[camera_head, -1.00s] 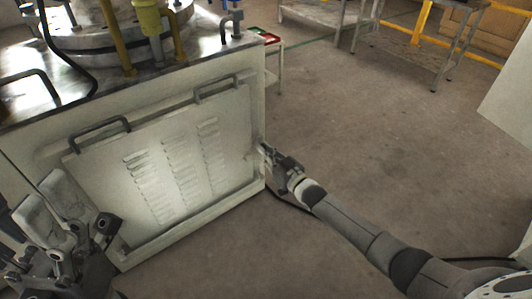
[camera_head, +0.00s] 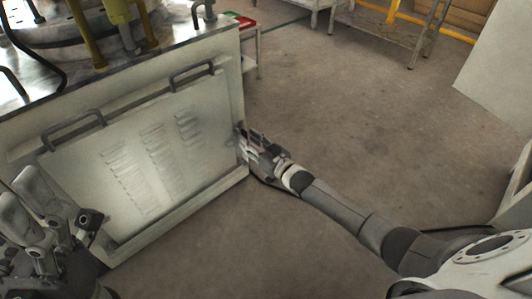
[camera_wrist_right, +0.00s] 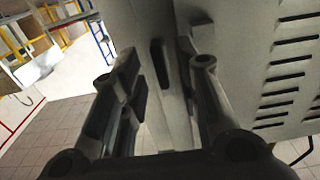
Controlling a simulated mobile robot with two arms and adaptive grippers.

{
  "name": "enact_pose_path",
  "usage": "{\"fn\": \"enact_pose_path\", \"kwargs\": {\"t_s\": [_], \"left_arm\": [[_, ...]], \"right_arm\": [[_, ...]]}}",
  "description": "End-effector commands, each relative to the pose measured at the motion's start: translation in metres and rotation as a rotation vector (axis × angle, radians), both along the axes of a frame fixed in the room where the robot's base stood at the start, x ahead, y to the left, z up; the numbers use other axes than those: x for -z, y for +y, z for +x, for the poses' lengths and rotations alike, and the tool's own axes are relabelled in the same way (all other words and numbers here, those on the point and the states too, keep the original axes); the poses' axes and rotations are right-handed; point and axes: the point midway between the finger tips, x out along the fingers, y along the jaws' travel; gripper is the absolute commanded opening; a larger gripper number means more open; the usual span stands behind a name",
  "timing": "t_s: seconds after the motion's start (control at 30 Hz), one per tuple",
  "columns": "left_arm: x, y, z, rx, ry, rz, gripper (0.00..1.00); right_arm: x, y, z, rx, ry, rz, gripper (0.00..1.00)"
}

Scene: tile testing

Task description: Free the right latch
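A pale louvred panel (camera_head: 140,165) with two dark handles covers the cabinet front in the head view. My right gripper (camera_head: 243,140) is at the panel's right edge, partly in front of it. In the right wrist view my right gripper (camera_wrist_right: 160,85) is open, its fingers on either side of a pale vertical edge. A small dark elongated part (camera_wrist_right: 158,62), possibly the right latch, lies on that edge between the fingers. I cannot tell whether they touch it. My left gripper (camera_head: 28,205) is at the lower left before the panel; its opening is unclear.
The cabinet (camera_head: 215,50) carries pipes and metal fittings on top. A small stand with a red and green top (camera_head: 240,20) is behind its right corner. The floor (camera_head: 340,110) to the right is clear. A pale box-like surface (camera_head: 495,75) stands at the far right.

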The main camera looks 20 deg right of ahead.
Motion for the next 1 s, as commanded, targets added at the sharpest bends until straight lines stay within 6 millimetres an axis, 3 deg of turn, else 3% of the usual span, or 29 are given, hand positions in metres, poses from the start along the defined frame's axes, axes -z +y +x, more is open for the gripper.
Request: {"fn": "enact_pose_path", "kwargs": {"t_s": [0.53,0.73,1.0], "left_arm": [[-0.001,0.000,-0.001,0.001,-0.004,-0.001,0.64],[-0.001,0.000,-0.001,0.001,-0.004,-0.001,0.64],[-0.001,0.000,-0.001,0.001,-0.005,-0.002,0.64]], "right_arm": [[0.001,-0.030,-0.082,0.000,0.003,0.000,0.30],[0.000,-0.035,-0.095,0.000,0.001,0.001,0.30],[0.000,-0.036,-0.097,0.000,0.001,0.000,0.30]]}}
